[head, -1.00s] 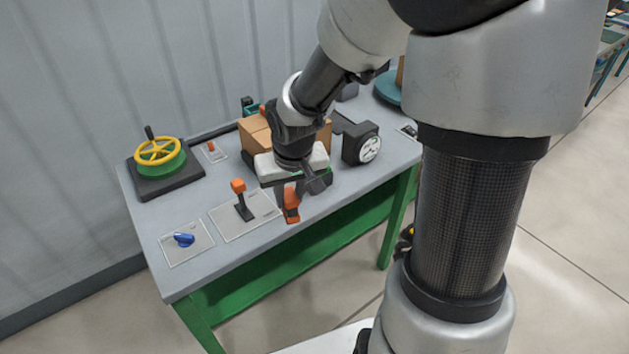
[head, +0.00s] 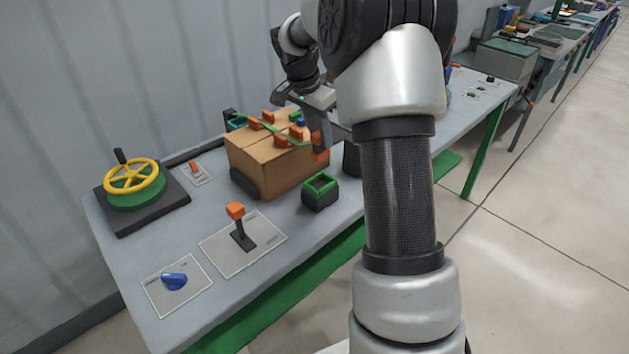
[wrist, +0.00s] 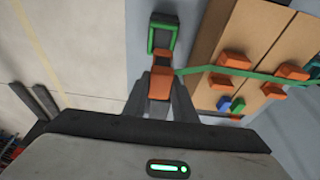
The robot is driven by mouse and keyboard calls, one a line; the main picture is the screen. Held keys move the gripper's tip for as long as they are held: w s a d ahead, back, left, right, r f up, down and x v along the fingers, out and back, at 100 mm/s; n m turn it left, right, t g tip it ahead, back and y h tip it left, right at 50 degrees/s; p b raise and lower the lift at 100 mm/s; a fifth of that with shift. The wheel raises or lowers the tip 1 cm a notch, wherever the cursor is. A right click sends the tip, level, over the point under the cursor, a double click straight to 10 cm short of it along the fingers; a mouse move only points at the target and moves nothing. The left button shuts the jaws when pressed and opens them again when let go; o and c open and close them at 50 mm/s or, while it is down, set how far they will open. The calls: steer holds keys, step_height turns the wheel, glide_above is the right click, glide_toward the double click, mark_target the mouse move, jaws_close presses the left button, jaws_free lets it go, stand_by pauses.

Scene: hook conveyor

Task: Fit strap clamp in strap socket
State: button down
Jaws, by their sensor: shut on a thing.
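The strap clamp (head: 318,147) is orange, at the end of a green strap (head: 280,136) that runs over the cardboard box (head: 285,165). My gripper (head: 314,128) is shut on the clamp and holds it beside the box's right side, above the table. The strap socket (head: 320,191) is a black block with a green rim, standing on the table in front of the box. In the wrist view the clamp (wrist: 161,82) is between my fingers, and the socket (wrist: 162,36) lies just beyond it. The strap (wrist: 240,73) leads right from the clamp.
A yellow handwheel (head: 132,178), an orange-knobbed lever (head: 238,225) and a blue knob (head: 174,282) stand on the left of the table (head: 205,205). Several orange guides (head: 268,117) sit on the box top. More benches with items (head: 545,45) extend to the back right.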

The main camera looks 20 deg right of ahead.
mark_target(321, 150)
step_height(321, 150, down, 5)
steer(key=shift+s+r, duration=0.15)
steer(key=shift+f, duration=2.45)
steer(key=shift+f, duration=0.1)
steer(key=shift+f+b, duration=0.15)
steer(key=shift+b, duration=0.3)
steer(key=c, duration=1.5)
jaws_free()
steer(key=shift+o, duration=0.2)
